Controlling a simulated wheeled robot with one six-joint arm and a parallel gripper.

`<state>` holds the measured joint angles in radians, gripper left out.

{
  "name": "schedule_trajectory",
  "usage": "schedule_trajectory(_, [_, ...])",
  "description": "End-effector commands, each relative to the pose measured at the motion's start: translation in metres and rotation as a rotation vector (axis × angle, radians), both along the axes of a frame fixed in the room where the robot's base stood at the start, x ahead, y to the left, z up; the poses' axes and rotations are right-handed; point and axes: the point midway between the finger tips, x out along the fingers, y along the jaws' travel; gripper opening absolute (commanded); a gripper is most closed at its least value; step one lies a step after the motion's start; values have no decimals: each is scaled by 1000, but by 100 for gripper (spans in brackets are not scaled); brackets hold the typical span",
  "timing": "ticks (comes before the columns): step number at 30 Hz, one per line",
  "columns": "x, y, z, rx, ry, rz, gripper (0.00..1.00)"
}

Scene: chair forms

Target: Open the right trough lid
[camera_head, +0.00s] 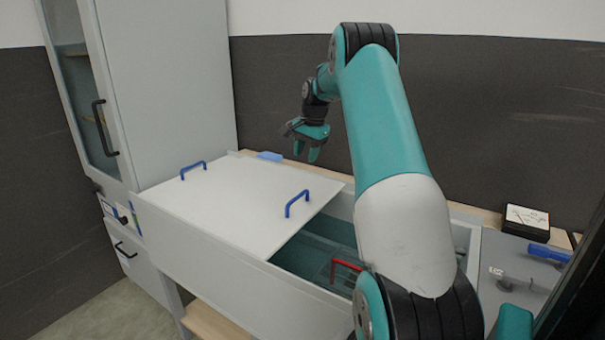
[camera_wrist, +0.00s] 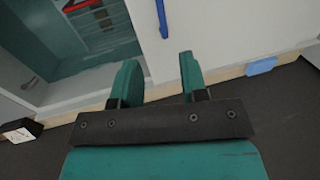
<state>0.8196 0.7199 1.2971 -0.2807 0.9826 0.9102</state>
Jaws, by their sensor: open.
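A white trough lid panel (camera_head: 235,205) covers the left part of the trough (camera_head: 215,275). It carries two blue handles, one at the back left (camera_head: 193,169) and one at the right (camera_head: 297,203). The right part of the trough is uncovered, showing a teal interior (camera_head: 320,250) with a red handle (camera_head: 347,266) inside. My gripper (camera_head: 306,153) is open and empty, above the back edge of the trough. In the wrist view, a blue handle (camera_wrist: 161,18) lies ahead of my open fingers (camera_wrist: 160,70), apart from them. I cannot tell whether the panel is one lid or two.
A small blue block (camera_head: 269,156) sits on the wooden ledge behind the lid. A black box with a white top (camera_head: 526,221) and a blue item (camera_head: 548,253) are at the right. A tall grey cabinet (camera_head: 165,85) stands at the left. A dark wall (camera_head: 480,120) is behind.

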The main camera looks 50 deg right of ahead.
Motion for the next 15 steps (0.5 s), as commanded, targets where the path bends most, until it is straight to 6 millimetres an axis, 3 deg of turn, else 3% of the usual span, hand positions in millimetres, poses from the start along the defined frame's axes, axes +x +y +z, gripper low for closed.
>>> schedule_trajectory(6, [-4, 0, 22, 0, -1, 0, 40])
schedule_trajectory(15, [-5, 0, 24, 1, 0, 0, 40])
